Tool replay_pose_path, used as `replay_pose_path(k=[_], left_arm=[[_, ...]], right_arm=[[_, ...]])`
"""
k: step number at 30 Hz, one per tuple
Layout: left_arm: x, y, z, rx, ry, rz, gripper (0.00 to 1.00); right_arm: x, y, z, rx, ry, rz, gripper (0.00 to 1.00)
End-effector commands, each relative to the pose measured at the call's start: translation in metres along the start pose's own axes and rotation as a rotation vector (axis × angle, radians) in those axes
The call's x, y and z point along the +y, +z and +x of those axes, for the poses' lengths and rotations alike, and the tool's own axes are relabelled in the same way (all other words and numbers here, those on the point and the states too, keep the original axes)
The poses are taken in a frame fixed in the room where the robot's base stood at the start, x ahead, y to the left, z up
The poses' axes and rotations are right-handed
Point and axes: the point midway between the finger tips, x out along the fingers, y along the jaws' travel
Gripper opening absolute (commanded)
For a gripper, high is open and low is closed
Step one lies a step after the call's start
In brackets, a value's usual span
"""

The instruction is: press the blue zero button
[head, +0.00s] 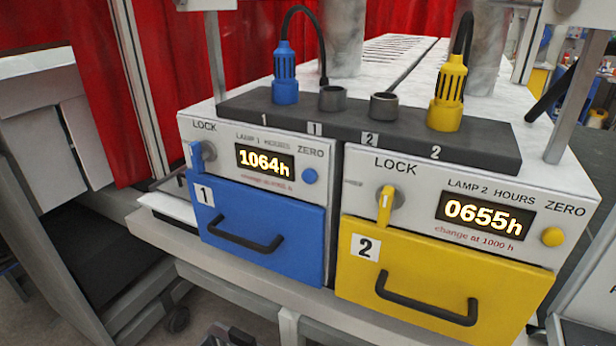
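The blue zero button (309,176) is a small round knob under the word ZERO on the left lamp panel (222,150). It sits right of the lamp 1 hours display (265,162), which reads 1064h. A note under the display says change at 1000 h. Nothing covers the button, and nothing touches it. Neither of my grippers can be made out in the head view.
Below are a blue drawer (255,225) and a yellow drawer (450,290), each with a black handle. The right panel has a yellow zero button (553,236). A blue plug (285,80) and yellow plug (447,95) stand on the black socket strip (400,138).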

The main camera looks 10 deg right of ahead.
Motion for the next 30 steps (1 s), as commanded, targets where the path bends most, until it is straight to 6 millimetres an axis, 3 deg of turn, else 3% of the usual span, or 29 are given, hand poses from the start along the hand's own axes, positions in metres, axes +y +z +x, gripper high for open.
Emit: replay_pose_path(k=[4,30], left_arm=[[0.0001,0.0001,0.0,0.0,0.0,0.0,0.41],[0.0,0.0008,0.0,-0.002,0.0,0.0,0.41]], right_arm=[[0.0,0.0,0.0,0.0,0.0,0.0,0.0],[-0.0002,0.0001,0.0,0.0,0.0,0.0,0.0]])
